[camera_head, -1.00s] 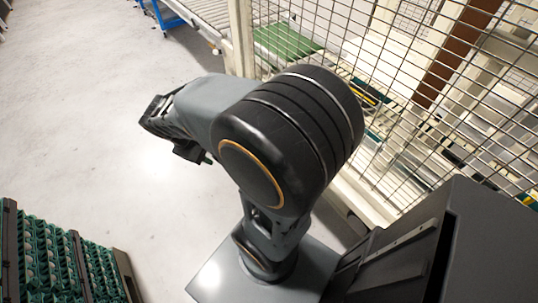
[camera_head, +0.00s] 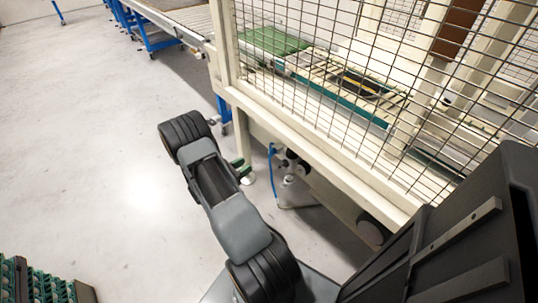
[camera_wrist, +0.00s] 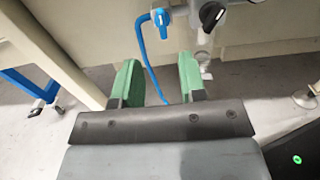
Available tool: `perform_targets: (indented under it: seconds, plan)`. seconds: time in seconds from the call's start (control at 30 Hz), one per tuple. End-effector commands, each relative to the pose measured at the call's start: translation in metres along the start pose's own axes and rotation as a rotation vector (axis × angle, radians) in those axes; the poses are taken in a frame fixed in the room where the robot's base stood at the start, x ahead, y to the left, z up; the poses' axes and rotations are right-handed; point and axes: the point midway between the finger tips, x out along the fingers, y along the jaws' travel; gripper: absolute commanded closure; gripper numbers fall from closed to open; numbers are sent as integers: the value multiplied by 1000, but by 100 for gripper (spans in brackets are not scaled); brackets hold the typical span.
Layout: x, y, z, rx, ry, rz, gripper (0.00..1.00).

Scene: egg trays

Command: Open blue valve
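The blue valve (camera_wrist: 161,18) shows at the top middle of the wrist view, with a blue hose hanging from it. In the head view a blue part with the hose (camera_head: 271,160) shows under the fenced machine's frame. My gripper (camera_wrist: 160,74) has two green fingers standing apart with nothing between them but the hose and floor behind. The valve lies beyond and above the fingertips in the wrist view, apart from them. In the head view my gripper (camera_head: 243,170) is partly hidden by my arm and sits just left of the valve assembly.
A black knob (camera_wrist: 211,15) sits right beside the valve. A cream beam (camera_head: 300,135) of the wire-fenced machine runs above the valve assembly. A conveyor (camera_head: 175,18) on blue legs stands at the back. Green egg trays (camera_head: 40,285) are at lower left. Open floor lies left.

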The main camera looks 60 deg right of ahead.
Motion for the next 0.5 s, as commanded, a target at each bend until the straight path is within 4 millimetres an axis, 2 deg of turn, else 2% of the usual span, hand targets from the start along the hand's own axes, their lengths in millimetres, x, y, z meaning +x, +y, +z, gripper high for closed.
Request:
perform_targets:
  seconds: [0.5]
  plan:
    - [95,-1,-1,1,1,-5,62]
